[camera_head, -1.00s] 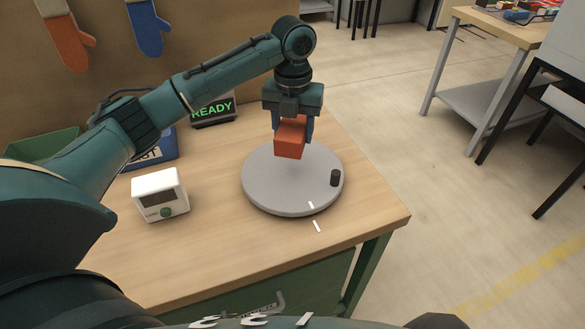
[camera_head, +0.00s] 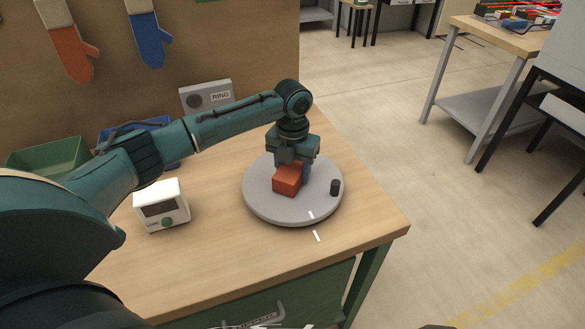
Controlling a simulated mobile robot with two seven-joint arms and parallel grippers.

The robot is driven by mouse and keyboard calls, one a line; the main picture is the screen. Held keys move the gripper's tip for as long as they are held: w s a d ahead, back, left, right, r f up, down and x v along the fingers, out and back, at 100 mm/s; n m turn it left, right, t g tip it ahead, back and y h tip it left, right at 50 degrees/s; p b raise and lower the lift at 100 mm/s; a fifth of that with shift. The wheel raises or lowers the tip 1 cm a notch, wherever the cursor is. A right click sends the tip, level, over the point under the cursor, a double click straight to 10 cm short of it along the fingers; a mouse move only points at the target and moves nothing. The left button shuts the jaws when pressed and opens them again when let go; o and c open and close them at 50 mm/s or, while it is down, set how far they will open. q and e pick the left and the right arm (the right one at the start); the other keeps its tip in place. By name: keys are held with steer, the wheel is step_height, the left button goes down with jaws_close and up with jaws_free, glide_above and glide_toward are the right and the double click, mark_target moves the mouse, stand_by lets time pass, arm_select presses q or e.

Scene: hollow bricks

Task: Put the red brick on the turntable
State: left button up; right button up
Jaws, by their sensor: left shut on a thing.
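The red brick (camera_head: 287,180) is low over the grey round turntable (camera_head: 270,208), near its middle. It appears to rest on the disc, but I cannot tell whether its underside touches. My left gripper (camera_head: 292,166) points down from above and is shut on the brick, and its fingers partly hide it. The turntable has a short black peg (camera_head: 335,187) near its right edge, apart from the brick. A white mark lies on the disc's front rim, near another on the table.
The turntable stands on a wooden table (camera_head: 225,252) whose right edge is close by. A white box with a green knob (camera_head: 161,205) stands to the left. Behind are a green bin (camera_head: 48,158), a blue bin and a grey box marked RING (camera_head: 206,97).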

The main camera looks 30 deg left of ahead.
mark_target(293, 166)
arm_select(q)
steer(key=shift+f, duration=0.1)
steer(key=o, duration=1.3)
arm_select(e)
steer(key=shift+w, duration=0.1)
arm_select(q)
steer(key=shift+o, duration=0.2)
step_height(293, 166, up, 11)
steer(key=shift+r+b, duration=0.2)
steer(key=shift+b, duration=0.25)
steer(key=shift+r, duration=0.4)
arm_select(e)
steer(key=shift+a, duration=0.25)
steer(key=shift+f, duration=0.1)
